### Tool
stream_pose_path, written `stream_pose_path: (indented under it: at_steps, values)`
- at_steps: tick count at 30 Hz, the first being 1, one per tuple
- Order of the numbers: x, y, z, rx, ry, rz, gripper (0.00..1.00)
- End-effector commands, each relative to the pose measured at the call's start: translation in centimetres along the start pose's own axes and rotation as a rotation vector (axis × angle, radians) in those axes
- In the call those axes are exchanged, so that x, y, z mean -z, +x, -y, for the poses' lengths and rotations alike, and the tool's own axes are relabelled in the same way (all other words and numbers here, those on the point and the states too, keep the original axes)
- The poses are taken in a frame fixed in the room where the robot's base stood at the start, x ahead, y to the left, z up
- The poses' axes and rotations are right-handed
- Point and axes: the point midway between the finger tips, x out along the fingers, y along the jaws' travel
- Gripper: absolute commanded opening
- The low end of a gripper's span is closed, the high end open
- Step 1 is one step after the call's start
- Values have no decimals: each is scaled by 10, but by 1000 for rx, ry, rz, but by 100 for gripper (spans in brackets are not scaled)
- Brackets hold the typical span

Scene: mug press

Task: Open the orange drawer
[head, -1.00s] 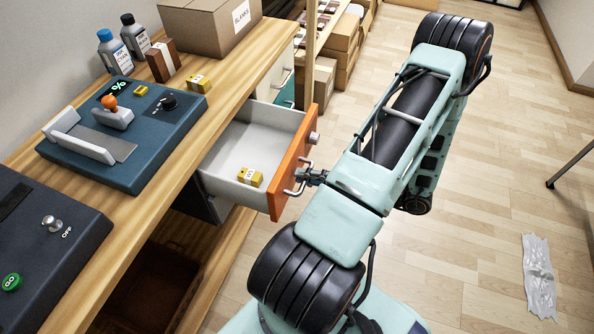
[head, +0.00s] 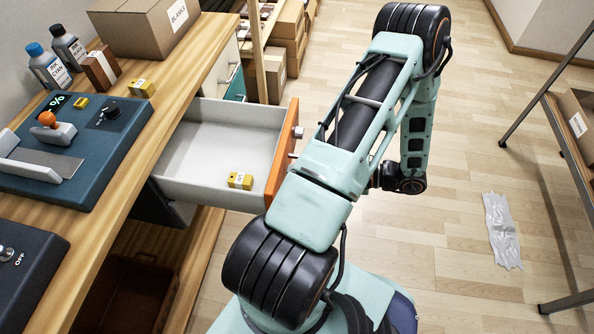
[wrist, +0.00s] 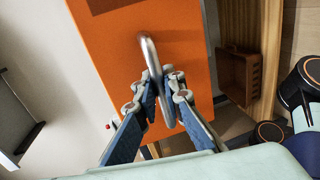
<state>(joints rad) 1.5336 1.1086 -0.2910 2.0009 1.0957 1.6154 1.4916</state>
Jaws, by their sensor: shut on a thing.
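The orange drawer (head: 282,150) stands pulled well out of the wooden bench, with its light inside in plain view. A small yellow block (head: 240,180) lies inside it near the front. In the wrist view the orange front (wrist: 140,60) fills the middle, with a curved metal handle (wrist: 149,52) on it. My gripper (wrist: 163,107) is at the handle, its two fingers shut on the bar from either side. In the head view my arm hides the gripper and most of the handle.
The bench top (head: 165,135) holds a blue press panel (head: 90,165), bottles and a cardboard box (head: 150,22). Bare floor (head: 420,260) lies to the right, with a crumpled silvery sheet (head: 502,230). A rack (head: 560,130) stands at the far right.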

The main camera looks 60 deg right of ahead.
Motion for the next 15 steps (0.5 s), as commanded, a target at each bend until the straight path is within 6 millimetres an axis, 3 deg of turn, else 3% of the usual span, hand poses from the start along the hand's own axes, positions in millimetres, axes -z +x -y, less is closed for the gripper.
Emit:
stream_pose_path:
  at_steps: [2,3,4,15]
  values:
    - [0,0,-1,-1,0,0,0]
    - [0,0,-1,-1,0,0,13]
    - [0,0,-1,-1,0,0,16]
    - [-1,-5,0,1,-1,2,17]
